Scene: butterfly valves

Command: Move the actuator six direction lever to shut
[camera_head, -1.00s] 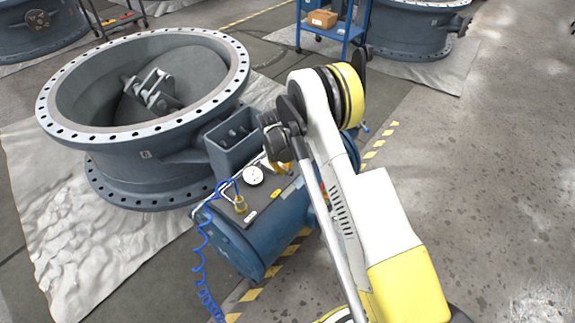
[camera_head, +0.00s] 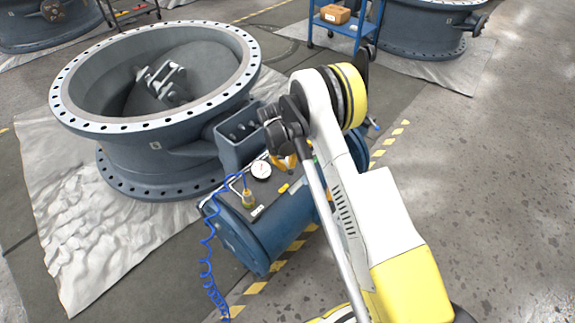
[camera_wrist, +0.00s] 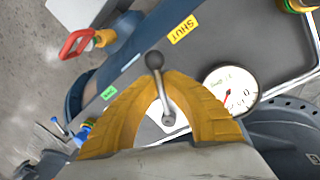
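The direction lever (camera_wrist: 162,92), a metal rod with a dark ball knob, stands on a white plate (camera_wrist: 150,132) in the wrist view. The yellow fingers of my gripper (camera_wrist: 160,78) come together on both sides of its rod, just below the knob, and appear closed on it. A yellow SHUT label (camera_wrist: 183,29) lies up and right of the knob; a green label (camera_wrist: 108,93) lies to the left. In the head view my gripper (camera_head: 284,161) is over the actuator panel (camera_head: 268,193); the lever is hidden there.
A pressure gauge (camera_wrist: 230,90) sits close right of the fingers. A red handle (camera_wrist: 77,44) is at upper left. The blue actuator cylinder (camera_head: 255,235) adjoins the large flanged valve (camera_head: 155,150). A blue coiled hose (camera_head: 207,265) hangs in front. Floor at right is clear.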

